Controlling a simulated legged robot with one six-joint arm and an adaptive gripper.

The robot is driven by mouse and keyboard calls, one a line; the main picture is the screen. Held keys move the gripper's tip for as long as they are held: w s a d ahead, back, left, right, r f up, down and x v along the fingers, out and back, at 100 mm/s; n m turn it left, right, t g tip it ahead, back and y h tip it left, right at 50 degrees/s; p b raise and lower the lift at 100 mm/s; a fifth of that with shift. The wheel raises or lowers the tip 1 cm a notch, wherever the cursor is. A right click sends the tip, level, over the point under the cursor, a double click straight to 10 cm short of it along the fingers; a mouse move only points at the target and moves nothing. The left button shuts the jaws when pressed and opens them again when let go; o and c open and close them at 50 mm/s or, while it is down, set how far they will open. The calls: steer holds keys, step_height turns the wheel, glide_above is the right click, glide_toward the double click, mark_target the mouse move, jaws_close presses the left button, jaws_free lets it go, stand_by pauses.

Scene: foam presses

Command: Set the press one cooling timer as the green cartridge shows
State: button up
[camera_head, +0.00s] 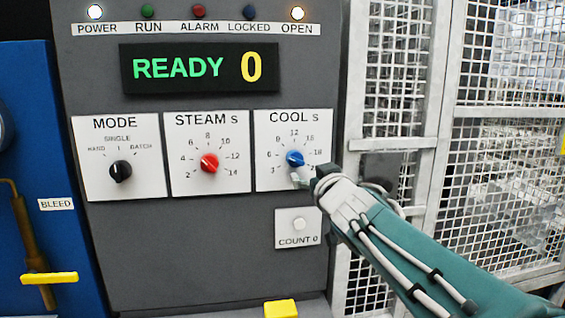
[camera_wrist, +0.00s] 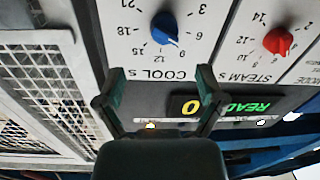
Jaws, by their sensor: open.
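The COOL s dial plate (camera_head: 265,180) is on the dark press panel, with a blue knob (camera_head: 294,159) amid printed numbers. In the wrist view the blue knob (camera_wrist: 164,27) is near the top centre, and its pale mark points down-right, around the 6 to 9 side; the exact value is hard to read. My gripper (camera_head: 302,178) is in front of the plate, at the knob's lower right in the head view. In the wrist view its two fingers (camera_wrist: 161,80) are spread and empty, apart from the knob. The green cartridge is not in view.
The STEAM s dial with a red knob (camera_head: 209,163) and the MODE dial with a black knob (camera_head: 120,172) are to the left. A COUNT 0 button (camera_head: 299,224) is below. The display (camera_head: 199,68) reads READY 0. A mesh fence (camera_head: 505,180) stands at right.

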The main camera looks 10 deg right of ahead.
mark_target(298, 161)
steer(key=w, duration=0.3)
steer(key=shift+d, duration=0.15)
steer(key=w, duration=0.1)
steer(key=w+a, duration=0.1)
steer(key=w, duration=0.1)
steer(key=w+a, duration=0.1)
steer(key=shift+w+a, duration=0.2)
steer(key=shift+w, duration=0.45)
steer(key=shift+w+d, duration=0.15)
steer(key=shift+d, duration=0.6)
steer(key=shift+a, duration=0.1)
steer(key=c, duration=0.6)
steer(key=shift+a+r, duration=0.1)
steer(key=shift+a, duration=0.15)
steer(key=c, duration=0.6)
